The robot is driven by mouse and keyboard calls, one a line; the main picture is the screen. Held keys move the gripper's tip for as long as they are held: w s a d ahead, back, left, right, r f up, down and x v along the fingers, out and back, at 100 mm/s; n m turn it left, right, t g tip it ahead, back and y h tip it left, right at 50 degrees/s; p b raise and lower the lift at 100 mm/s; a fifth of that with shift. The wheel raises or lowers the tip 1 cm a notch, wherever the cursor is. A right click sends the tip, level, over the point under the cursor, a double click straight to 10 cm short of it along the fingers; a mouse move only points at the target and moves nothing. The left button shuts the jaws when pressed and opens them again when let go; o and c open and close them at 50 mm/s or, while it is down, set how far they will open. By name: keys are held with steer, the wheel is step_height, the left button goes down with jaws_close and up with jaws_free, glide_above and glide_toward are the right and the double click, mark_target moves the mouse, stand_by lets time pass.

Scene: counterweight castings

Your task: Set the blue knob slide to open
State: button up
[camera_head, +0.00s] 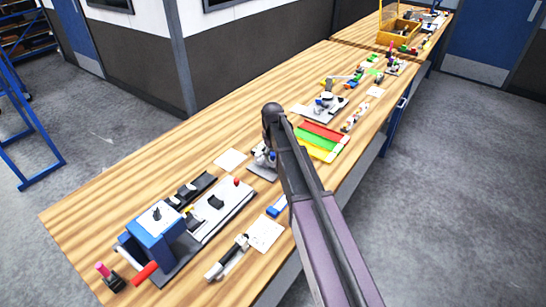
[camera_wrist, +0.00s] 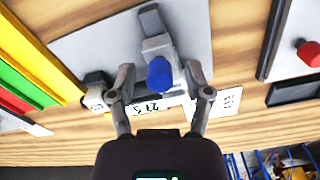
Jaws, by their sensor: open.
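The blue knob (camera_wrist: 160,75) sits on a light grey slide block (camera_wrist: 158,45) in the wrist view. The block is on a grey plate (camera_wrist: 90,48), and a dark grey strip (camera_wrist: 151,17) runs from it toward the top. My gripper (camera_wrist: 159,70) is open, with one finger on each side of the knob and block. I cannot tell whether the fingers touch them. A white label with black marks (camera_wrist: 150,106) is partly hidden near the fingers. In the head view, the plate (camera_head: 262,172) is partly covered by my arm, which hides the gripper.
A black and white block (camera_wrist: 95,88) stands left of the gripper. Red, green and yellow strips (camera_head: 316,144) lie beyond my arm. A long fixture with a blue housing (camera_head: 158,232) stands nearer on the wooden bench (camera_head: 75,222). A red knob (camera_wrist: 308,53) shows at right.

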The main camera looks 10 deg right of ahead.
jaws_close()
steer(key=shift+s+d, duration=0.8)
jaws_free()
steer(key=shift+d, duration=0.1)
